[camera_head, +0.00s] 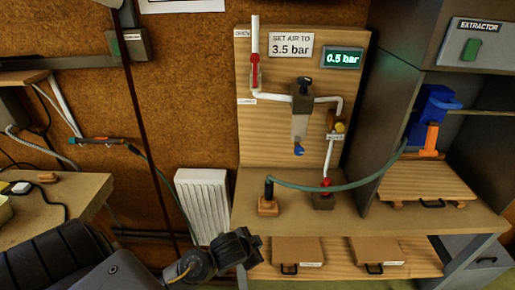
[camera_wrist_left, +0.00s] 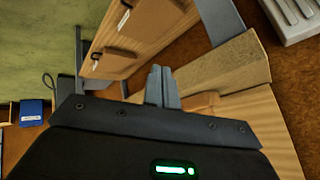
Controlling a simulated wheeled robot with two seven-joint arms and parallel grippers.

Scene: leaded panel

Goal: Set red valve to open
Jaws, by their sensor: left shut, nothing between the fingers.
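The red valve (camera_head: 255,70) is a red lever on the white vertical pipe at the upper left of the wooden panel (camera_head: 270,140). Its lever stands upright, in line with the pipe. A small label that seems to read OPEN (camera_head: 241,33) is above it, and a second, blurred label (camera_head: 246,101) is below it. My left gripper (camera_head: 252,246) is low in front of the bench, well below the valve and apart from it. In the left wrist view its fingers (camera_wrist_left: 163,86) are together and empty. The valve is not in that view. My right gripper is out of view.
A green display (camera_head: 342,58) shows a bar reading; its first digit is unclear. A regulator (camera_head: 302,95), yellow knob (camera_head: 340,127) and another red fitting (camera_head: 326,184) sit to the right. A green hose (camera_head: 335,186) crosses the bench. A white radiator (camera_head: 203,205) stands left of the bench.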

